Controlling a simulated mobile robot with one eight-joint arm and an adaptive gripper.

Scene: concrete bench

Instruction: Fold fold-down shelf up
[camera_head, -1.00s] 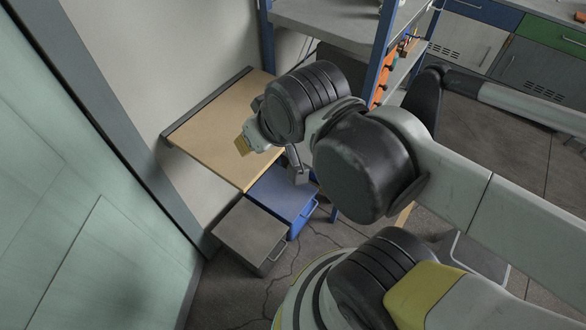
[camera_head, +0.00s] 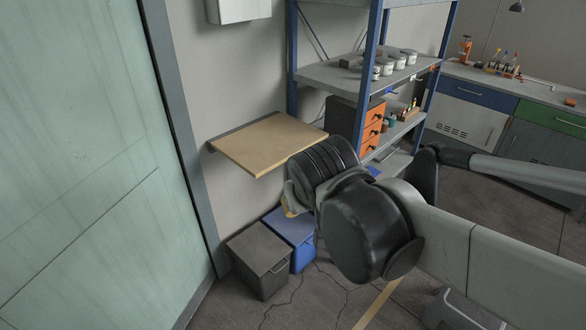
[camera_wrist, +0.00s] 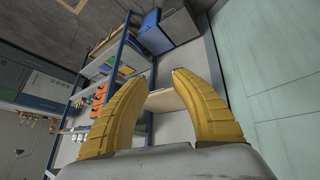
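The fold-down shelf (camera_head: 262,145) is a light wooden board with a dark strip along the wall. It sticks out level from the wall between the green door and the shelving. In the wrist view its pale board (camera_wrist: 163,101) shows between my fingers, beyond them. My gripper (camera_wrist: 156,76) is open and empty, its yellow fingers well apart. I see no contact with the board.
A grey bin (camera_head: 262,260) and a blue bin (camera_head: 291,229) stand on the floor below the shelf. Blue-posted shelving (camera_head: 369,75) with cans and orange drawers stands close on the right. The green door (camera_head: 85,170) is at left.

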